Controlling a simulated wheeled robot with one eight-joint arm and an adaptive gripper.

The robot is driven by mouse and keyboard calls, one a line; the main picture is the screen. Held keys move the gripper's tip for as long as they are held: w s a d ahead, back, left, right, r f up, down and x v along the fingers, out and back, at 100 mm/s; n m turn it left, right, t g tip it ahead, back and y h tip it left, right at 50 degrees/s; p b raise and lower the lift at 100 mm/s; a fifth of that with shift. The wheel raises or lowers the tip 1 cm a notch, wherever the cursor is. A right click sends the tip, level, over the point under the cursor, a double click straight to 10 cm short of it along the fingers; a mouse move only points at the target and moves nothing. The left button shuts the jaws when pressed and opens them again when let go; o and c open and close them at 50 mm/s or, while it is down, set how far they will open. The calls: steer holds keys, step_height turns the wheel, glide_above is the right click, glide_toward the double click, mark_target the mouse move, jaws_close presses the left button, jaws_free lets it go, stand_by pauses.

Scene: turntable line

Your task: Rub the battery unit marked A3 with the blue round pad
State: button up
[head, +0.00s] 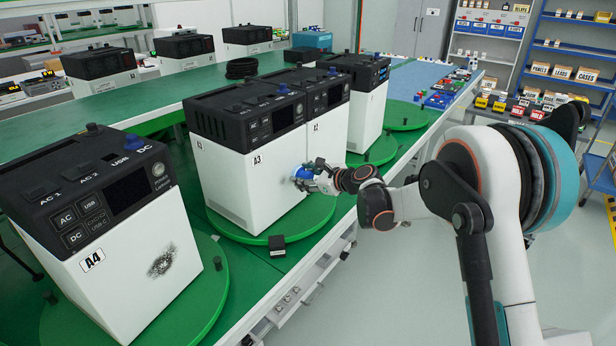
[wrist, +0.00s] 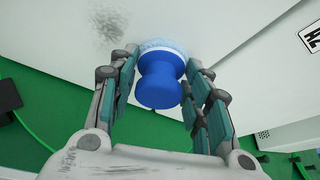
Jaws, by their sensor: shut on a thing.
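The battery unit marked A3 (head: 232,178) is a white box with a black top, standing on a green turntable (head: 325,208). Its white side face also fills the upper part of the wrist view (wrist: 235,35). My gripper (head: 312,180) is at the lower right part of that face. In the wrist view its fingers (wrist: 163,68) are shut on the knob of the blue round pad (wrist: 160,85). The pad's pale base lies against the face, or very near it. A grey smudge (wrist: 108,22) shows on the face, up and left of the pad. The pad is partly hidden in the head view (head: 303,172).
Unit A4 (head: 125,275), with a dark smudge on its side, stands on a turntable at the front left. Unit A2 (head: 328,128) stands close beside A3. A small black block (head: 277,245) sits at the turntable's edge.

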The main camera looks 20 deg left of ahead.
steer(key=shift+s+a, duration=0.4)
steer(key=shift+s, duration=0.3)
steer(key=shift+s+a, duration=0.4)
steer(key=shift+s, duration=0.3)
steer(key=shift+s+a+b, duration=0.15)
steer(key=shift+s+a, duration=0.2)
steer(key=shift+s, duration=0.6)
steer(key=shift+s+a+b, duration=0.2)
steer(key=shift+s+a, duration=0.2)
steer(key=shift+s, duration=0.6)
steer(key=shift+s+a+b, duration=0.15)
steer(key=shift+s+a, duration=0.2)
steer(key=shift+s, duration=0.6)
steer(key=shift+d, duration=0.15)
steer(key=shift+s+d, duration=0.35)
steer(key=shift+d, duration=0.6)
steer(key=shift+s+d, duration=0.35)
steer(key=shift+d, duration=0.55)
steer(key=shift+s+d, duration=0.35)
steer(key=shift+d, duration=0.6)
steer(key=shift+d, duration=0.1)
steer(key=shift+s+d+b, duration=0.15)
steer(key=shift+s+d, duration=0.15)
steer(key=shift+d, duration=0.35)
steer(key=shift+s+d+b, duration=0.15)
steer(key=shift+s+d, duration=0.1)
steer(key=shift+d, duration=0.4)
steer(key=shift+d, duration=0.1)
